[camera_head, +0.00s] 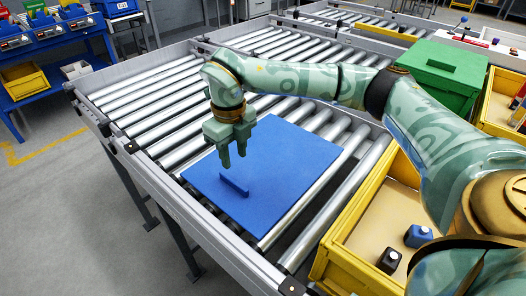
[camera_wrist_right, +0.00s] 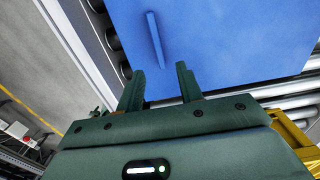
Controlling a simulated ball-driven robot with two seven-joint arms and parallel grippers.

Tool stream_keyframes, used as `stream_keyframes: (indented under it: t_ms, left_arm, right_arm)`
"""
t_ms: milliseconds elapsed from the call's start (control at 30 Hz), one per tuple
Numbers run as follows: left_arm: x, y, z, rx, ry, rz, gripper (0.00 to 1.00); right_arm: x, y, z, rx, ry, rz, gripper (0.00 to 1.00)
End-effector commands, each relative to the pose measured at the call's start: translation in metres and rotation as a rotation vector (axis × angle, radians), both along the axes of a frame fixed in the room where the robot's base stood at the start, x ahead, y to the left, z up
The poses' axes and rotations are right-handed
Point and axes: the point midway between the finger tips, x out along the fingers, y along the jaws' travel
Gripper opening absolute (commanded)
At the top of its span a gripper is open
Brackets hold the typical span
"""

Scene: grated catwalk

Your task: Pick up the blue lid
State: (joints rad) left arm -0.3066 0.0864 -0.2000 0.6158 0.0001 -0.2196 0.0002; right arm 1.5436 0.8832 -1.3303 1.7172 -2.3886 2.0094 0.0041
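The blue lid (camera_head: 285,158) is a flat square panel lying on the roller conveyor. It has a raised bar handle (camera_head: 234,185) near its left side. My right gripper (camera_head: 232,161) is above the lid, just behind the handle in the head view, with its fingers pointing down. In the right wrist view, the fingers of the right gripper (camera_wrist_right: 160,85) are apart with nothing between them. The lid (camera_wrist_right: 225,45) and its handle (camera_wrist_right: 155,40) lie beyond the fingertips there. My left gripper is not in view.
The roller conveyor (camera_head: 160,108) has metal side rails and bare rollers to the left. A yellow crate (camera_head: 345,225) with small bottles (camera_head: 418,236) stands at the right. A green lidded box (camera_head: 443,72) stands behind it. A blue workbench (camera_head: 60,70) is at far left.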

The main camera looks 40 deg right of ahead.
Motion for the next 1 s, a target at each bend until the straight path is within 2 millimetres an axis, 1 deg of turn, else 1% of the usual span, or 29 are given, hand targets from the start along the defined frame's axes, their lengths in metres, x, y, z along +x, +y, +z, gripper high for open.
stream_keyframes:
  t_ms: [33, 100, 200, 300, 367, 400, 433, 500, 600, 700, 900, 933, 967, 1000]
  left_arm:
    - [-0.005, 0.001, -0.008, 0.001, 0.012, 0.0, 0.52]
    - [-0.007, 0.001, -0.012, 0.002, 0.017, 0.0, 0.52]
    - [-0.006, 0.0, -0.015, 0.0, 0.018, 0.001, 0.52]
    - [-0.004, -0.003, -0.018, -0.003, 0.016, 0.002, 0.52]
    - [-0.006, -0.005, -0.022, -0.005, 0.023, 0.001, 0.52]
    - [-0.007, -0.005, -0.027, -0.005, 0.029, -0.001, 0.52]
    - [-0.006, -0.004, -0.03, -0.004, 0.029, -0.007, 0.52]
    - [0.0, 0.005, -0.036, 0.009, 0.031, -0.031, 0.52]
    - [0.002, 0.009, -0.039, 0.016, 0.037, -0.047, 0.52]
    - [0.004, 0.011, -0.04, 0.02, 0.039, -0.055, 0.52]
    - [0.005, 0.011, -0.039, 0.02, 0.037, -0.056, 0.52]
    - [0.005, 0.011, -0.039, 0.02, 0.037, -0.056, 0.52]
    - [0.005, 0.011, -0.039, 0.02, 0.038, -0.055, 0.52]
    - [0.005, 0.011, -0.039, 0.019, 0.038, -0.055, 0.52]
  right_arm:
    - [0.0, 0.0, -0.019, 0.001, 0.007, 0.0, 0.36]
    - [0.0, 0.0, -0.03, 0.001, 0.006, 0.0, 0.36]
    - [0.001, 0.0, -0.039, 0.002, 0.003, 0.0, 0.36]
    - [0.001, 0.001, -0.044, 0.001, 0.001, 0.0, 0.36]
    - [0.003, 0.002, -0.052, 0.002, 0.002, 0.0, 0.36]
    - [0.005, 0.002, -0.06, 0.001, 0.004, 0.0, 0.36]
    - [0.006, 0.003, -0.067, 0.002, 0.005, 0.0, 0.36]
    - [0.01, 0.005, -0.08, 0.002, 0.007, 0.0, 0.36]
    - [0.009, 0.005, -0.091, 0.0, 0.005, 0.001, 0.36]
    - [0.009, 0.005, -0.095, 0.001, 0.002, 0.0, 0.36]
    - [0.009, 0.005, -0.092, 0.001, -0.002, 0.0, 0.36]
    - [0.009, 0.005, -0.092, 0.001, -0.002, 0.0, 0.31]
    - [0.009, 0.005, -0.092, 0.001, -0.002, 0.0, 0.22]
    - [0.009, 0.005, -0.092, 0.001, -0.002, 0.0, 0.11]
